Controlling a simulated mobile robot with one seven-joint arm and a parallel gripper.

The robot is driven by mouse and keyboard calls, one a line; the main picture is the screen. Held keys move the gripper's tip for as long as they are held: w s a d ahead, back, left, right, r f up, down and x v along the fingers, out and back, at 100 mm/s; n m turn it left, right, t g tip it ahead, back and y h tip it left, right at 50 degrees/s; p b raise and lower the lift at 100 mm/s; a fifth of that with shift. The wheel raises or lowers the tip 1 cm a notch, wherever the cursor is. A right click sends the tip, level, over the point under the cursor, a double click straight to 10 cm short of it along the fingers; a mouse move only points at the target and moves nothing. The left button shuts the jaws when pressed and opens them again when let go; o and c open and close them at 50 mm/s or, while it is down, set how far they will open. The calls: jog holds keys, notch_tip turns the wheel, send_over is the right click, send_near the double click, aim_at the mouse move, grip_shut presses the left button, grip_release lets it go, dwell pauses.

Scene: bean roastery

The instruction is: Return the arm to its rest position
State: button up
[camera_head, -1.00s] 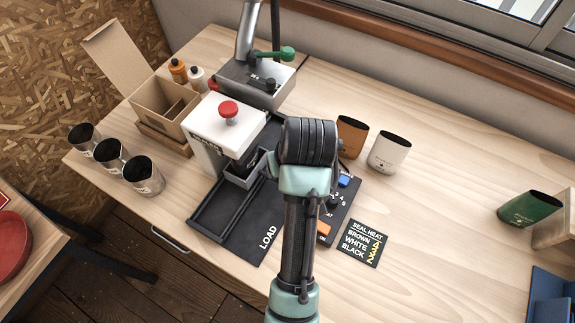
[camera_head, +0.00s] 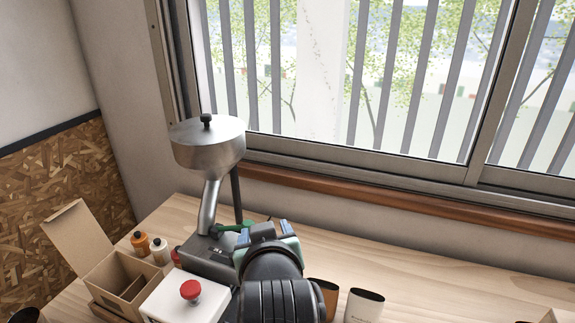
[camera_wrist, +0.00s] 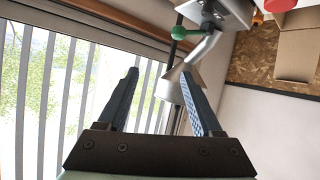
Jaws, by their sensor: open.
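My gripper (camera_wrist: 162,100) shows in the wrist view with its two blue ridged fingers spread apart and nothing between them. In the head view my gripper (camera_head: 266,236) is at the lower middle, mostly hidden behind my thick dark wrist. It is raised in front of the metal hopper machine (camera_head: 208,150), whose green-handled lever shows right beside it. In the wrist view the green knob (camera_wrist: 179,33) and the hopper's metal column appear beyond the fingers, apart from them.
A white machine with a red button (camera_head: 190,291) stands at lower left, beside an open cardboard box (camera_head: 112,280) and small bottles (camera_head: 141,243). A brown bag (camera_head: 326,291) and a white bag (camera_head: 363,305) stand right of my arm. The window (camera_head: 390,80) is behind; the table's right is mostly clear.

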notch_tip(320, 180, up, 14)
jog(key=d+m+t, duration=0.1)
jog(key=t, duration=0.4)
jog(key=s+d+r+m+t+h, duration=0.1)
jog(key=s+r+t, duration=0.4)
jog(key=r, duration=0.6)
jog(key=s+d+r+m+t, duration=0.1)
jog(key=s+r+t, duration=0.3)
jog(key=s+r, duration=0.6)
jog(key=shift+s+d+r+t+h, duration=0.3)
jog(key=shift+d+r+t+h, duration=0.1)
jog(key=shift+r, duration=0.3)
jog(key=shift+c, duration=1.4)
